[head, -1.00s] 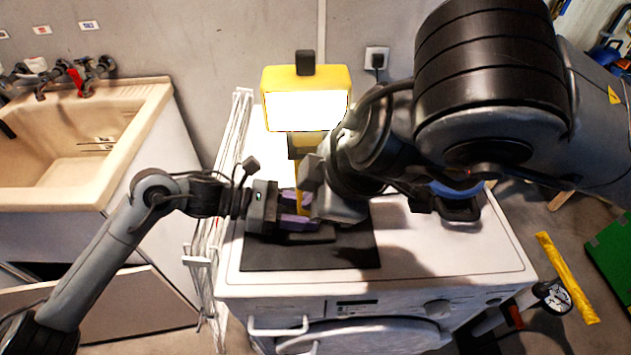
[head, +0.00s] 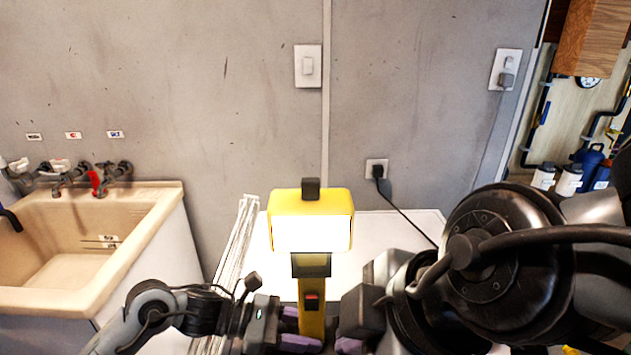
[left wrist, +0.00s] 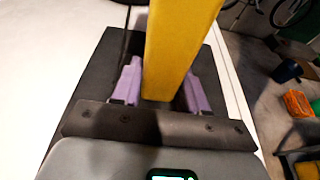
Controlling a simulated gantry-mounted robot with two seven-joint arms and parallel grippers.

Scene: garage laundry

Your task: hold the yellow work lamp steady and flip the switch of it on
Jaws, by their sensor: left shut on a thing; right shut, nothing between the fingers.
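The yellow work lamp (head: 312,215) stands upright on a dark mat on the white washing machine, its broad panel glowing bright white. A red switch in a dark frame (head: 312,301) shows on its yellow post. My left gripper (head: 308,330) comes from the left and is shut on the post; in the left wrist view its purple fingers (left wrist: 160,85) sit on both sides of the yellow post (left wrist: 178,50). My right gripper (head: 352,344) is shut and empty just right of the post, its tip partly cut off by the lower picture edge.
A beige sink (head: 90,250) with taps stands at the left, and a white folded drying rack (head: 238,250) stands beside the machine. A plugged black cord (head: 403,214) runs from the wall socket behind the lamp. Free white machine top (head: 385,235) shows behind the lamp.

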